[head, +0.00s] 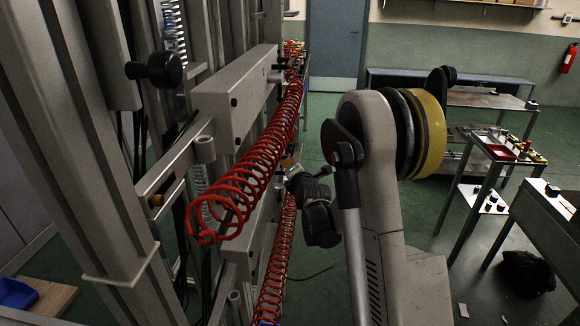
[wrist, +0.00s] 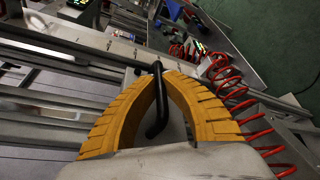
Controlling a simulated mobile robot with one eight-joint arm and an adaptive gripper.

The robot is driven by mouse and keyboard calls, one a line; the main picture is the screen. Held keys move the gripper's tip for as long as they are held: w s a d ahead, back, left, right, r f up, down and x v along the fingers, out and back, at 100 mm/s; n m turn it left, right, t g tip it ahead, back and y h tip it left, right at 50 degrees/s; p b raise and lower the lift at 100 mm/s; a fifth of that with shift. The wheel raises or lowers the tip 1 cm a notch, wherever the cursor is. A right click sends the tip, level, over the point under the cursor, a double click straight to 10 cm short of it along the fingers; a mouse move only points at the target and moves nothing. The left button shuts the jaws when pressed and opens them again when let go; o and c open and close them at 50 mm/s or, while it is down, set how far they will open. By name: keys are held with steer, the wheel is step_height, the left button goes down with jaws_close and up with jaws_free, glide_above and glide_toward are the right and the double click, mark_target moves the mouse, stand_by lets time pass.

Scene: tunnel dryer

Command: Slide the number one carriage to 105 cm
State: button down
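In the wrist view the yellow fingers of my gripper (wrist: 158,76) close in from both sides on a black bent handle (wrist: 157,115). The tips meet at the handle, and it appears pinched between them. The handle comes off a grey metal rail assembly (wrist: 70,42). In the head view my wrist (head: 308,187) is beside the rail frame, and the fingertips are mostly hidden behind the red coil. A grey carriage block (head: 235,97) sits on the upright frame, with another grey block (head: 262,240) below. I cannot read a carriage number or scale.
A red coiled hose (head: 250,165) hangs close in front of the blocks, and a second one (head: 275,265) hangs lower. A black knob (head: 155,70) sticks out at upper left. Benches (head: 490,100) stand at right. Green floor (head: 325,105) lies open behind my arm.

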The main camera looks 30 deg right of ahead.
step_height(320, 180, up, 9)
steer(key=p, duration=0.5)
steer(key=shift+r, duration=0.2)
steer(key=shift+f, duration=0.15)
steer(key=c, duration=1.5)
jaws_free()
steer(key=shift+w+a+f, duration=0.1)
steer(key=shift+o, duration=0.2)
steer(key=v, duration=1.2)
